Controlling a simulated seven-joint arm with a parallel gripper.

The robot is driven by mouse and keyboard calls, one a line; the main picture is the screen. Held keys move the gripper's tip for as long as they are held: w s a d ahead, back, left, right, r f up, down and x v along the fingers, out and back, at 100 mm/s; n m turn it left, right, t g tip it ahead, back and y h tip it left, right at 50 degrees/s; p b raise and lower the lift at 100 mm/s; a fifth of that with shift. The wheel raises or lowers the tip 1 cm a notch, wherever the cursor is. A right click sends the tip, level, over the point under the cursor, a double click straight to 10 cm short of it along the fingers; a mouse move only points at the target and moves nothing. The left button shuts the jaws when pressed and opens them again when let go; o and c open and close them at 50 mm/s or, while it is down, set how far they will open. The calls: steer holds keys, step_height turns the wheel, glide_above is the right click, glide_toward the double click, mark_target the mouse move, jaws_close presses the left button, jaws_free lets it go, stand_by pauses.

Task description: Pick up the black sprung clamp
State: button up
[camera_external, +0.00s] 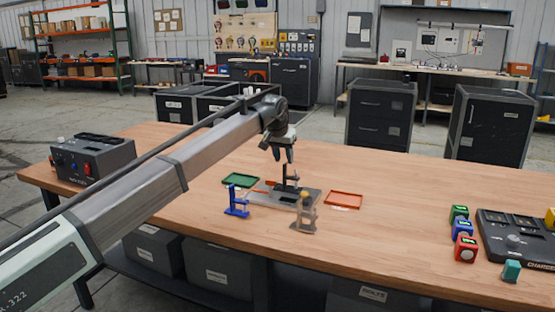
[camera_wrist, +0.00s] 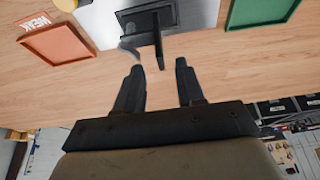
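The black sprung clamp (camera_external: 290,181) stands upright on a grey plate (camera_external: 262,198) in the middle of the table. It also shows in the wrist view (camera_wrist: 148,28), with a narrow part pointing toward my fingers. My gripper (camera_external: 283,157) hangs above the clamp in the external view. In the wrist view my gripper (camera_wrist: 158,66) is open, its two fingers apart and nothing held between them. The clamp's narrow end lies near the gap between the fingertips; I cannot tell the exact height between them.
A blue clamp (camera_external: 237,204) and a grey clamp (camera_external: 303,216) stand in front of the plate. A green tray (camera_external: 241,181) lies to the left and an orange tray (camera_external: 344,201) to the right.

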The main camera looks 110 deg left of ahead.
mark_target(284, 164)
steer(key=shift+x, duration=2.5)
steer(key=shift+d+f, duration=0.1)
steer(key=shift+d, duration=0.05)
steer(key=shift+c, duration=0.4)
jaws_close()
